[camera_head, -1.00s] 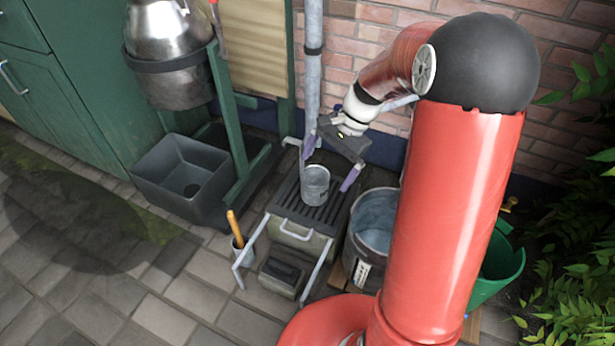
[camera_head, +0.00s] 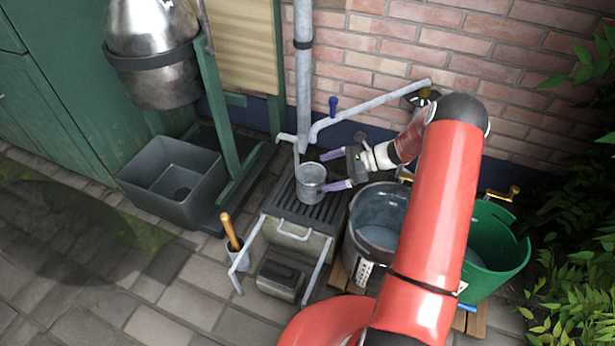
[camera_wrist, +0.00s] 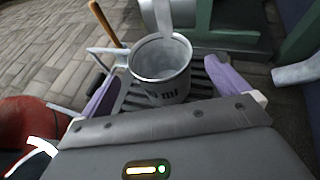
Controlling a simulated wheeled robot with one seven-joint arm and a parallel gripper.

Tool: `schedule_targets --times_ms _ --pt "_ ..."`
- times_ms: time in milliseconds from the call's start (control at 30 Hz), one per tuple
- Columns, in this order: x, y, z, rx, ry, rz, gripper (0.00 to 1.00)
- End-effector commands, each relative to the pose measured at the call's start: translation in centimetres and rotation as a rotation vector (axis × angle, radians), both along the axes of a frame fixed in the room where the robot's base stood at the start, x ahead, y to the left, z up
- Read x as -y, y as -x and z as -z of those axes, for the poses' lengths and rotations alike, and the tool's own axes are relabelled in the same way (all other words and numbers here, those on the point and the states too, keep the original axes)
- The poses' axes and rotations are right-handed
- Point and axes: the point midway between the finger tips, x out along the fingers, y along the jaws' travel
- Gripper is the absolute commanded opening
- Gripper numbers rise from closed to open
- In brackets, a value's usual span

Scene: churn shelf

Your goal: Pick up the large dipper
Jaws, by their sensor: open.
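The large dipper (camera_head: 311,187) is a grey metal cup with a tall flat handle hooked at the top. It stands upright on the slatted top of a low stand (camera_head: 290,229). In the wrist view, the dipper (camera_wrist: 161,75) has "ml" lettering on its side, and its handle rises at the far side of the rim. My gripper (camera_head: 328,171) is open with purple fingers, on the right of the cup and pointing left at it. In the wrist view, the cup lies ahead between the two spread fingers; I cannot tell whether they touch it.
A metal bucket (camera_head: 352,239) and a green bucket (camera_head: 500,255) stand to the right. A small pot with a wooden-handled tool (camera_head: 231,230) is at front left. A dark bin (camera_head: 150,200) is further left. A grey pipe (camera_head: 303,75) and brick wall are behind.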

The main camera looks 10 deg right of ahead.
Motion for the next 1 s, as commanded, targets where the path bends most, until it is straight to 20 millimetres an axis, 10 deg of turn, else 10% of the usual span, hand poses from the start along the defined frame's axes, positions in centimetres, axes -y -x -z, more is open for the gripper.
schedule_targets --times_ms 767,1000 --pt "-6.1 -1.4 2.6 0.001 0.003 -0.004 1.0" --pt "-6.1 -1.4 2.6 0.001 0.003 -0.004 0.69"
